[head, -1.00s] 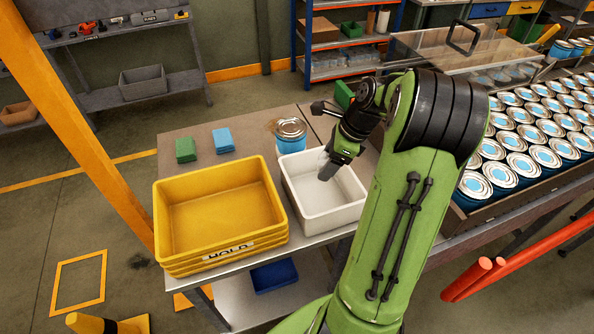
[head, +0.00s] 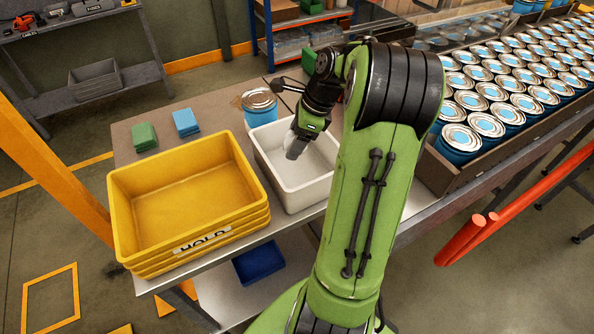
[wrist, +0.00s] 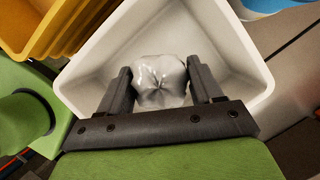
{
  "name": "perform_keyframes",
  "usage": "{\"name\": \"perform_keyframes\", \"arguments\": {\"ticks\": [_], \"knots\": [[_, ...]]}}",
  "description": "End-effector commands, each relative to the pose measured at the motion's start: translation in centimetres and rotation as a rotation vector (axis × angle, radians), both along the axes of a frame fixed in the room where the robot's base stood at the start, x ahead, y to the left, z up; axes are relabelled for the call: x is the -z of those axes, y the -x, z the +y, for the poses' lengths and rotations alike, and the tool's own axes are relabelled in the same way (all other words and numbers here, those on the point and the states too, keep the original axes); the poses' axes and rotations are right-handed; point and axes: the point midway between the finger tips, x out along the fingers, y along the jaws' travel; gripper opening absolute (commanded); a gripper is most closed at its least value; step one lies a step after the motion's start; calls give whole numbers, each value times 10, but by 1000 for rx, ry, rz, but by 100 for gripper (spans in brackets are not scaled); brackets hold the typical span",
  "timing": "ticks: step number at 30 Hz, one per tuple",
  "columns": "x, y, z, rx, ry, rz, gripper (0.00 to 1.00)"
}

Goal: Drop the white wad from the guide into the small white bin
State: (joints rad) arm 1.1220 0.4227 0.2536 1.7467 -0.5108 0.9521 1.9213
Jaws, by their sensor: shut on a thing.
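The white wad (wrist: 160,82) is a crumpled, shiny lump between the two dark fingers of my gripper (wrist: 160,88) in the wrist view. My gripper is shut on it. How far the wad is from the bin floor I cannot tell. My wrist hides part of the bin's back rim in the head view.
A stack of yellow bins (head: 190,205) marked HOLD stands left of the white bin. A blue can (head: 259,105) stands just behind it. Green cloths (head: 144,136) and blue cloths (head: 186,122) lie at the back left. Rows of cans (head: 486,125) fill the conveyor at right.

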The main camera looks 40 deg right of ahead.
Motion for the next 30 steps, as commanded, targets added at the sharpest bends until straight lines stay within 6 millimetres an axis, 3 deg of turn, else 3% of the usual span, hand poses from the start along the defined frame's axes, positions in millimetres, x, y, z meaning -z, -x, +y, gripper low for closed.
{"name": "perform_keyframes", "arguments": {"ticks": [3, 4, 10, 20, 23, 30], "knots": [[-4, 0, 0, -1, 1, -1, 37], [-4, 0, 0, -1, 1, -1, 67], [-4, 0, 0, -1, 1, -1, 95], [-11, 1, -2, 1, 2, -2, 95], [-31, 7, -8, 2, 3, -3, 95], [-99, 26, -26, 3, 3, -4, 95]]}}
